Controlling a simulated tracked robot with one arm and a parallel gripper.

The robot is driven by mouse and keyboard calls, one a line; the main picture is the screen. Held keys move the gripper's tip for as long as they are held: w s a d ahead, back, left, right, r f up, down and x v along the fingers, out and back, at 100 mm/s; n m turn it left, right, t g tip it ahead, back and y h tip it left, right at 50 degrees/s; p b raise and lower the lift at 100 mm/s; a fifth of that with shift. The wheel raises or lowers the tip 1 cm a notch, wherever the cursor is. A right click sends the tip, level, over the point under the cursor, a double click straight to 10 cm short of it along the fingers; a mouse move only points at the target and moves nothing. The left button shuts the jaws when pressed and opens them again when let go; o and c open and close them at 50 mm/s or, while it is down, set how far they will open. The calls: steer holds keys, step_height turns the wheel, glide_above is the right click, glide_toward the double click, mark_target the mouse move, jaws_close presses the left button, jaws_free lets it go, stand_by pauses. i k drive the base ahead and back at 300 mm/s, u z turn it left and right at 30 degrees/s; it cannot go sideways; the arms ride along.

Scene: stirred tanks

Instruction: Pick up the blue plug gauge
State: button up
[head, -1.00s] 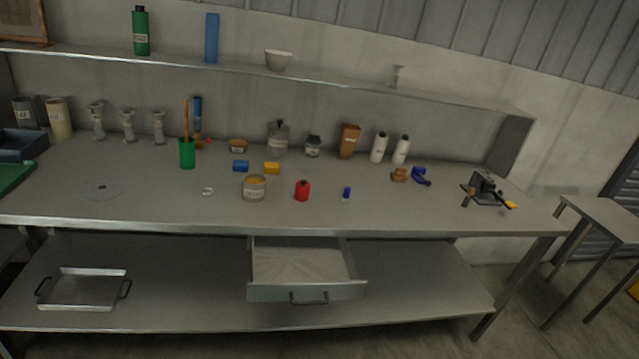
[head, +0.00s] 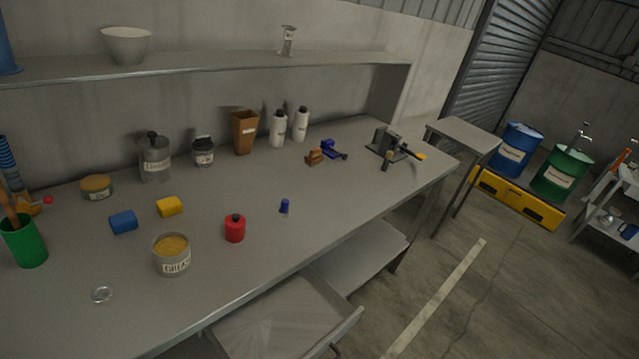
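A small upright blue piece (head: 284,206), which looks like the blue plug gauge, stands on the grey workbench (head: 290,255) near its front edge. It is right of the red container (head: 235,228). Its lower end looks paler, but it is too small to make out in detail. A larger blue block (head: 123,222) lies farther left, beside a yellow block (head: 169,207). My gripper is not in view.
An open tin (head: 172,254) stands left of the red container. White bottles, a brown beaker (head: 244,132) and jars line the back. A brown piece and a blue clamp-like piece (head: 333,150) lie behind right. An open drawer (head: 285,320) juts out below. Bench around the small blue piece is clear.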

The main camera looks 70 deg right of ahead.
mark_target(282, 213)
steer(key=z, duration=0.5)
steer(key=i, duration=0.9)
steer(key=z, duration=0.65)
steer(key=k, duration=0.7)
steer(key=z, duration=0.2)
steer(key=i, duration=0.8)
steer(key=u, duration=0.05)
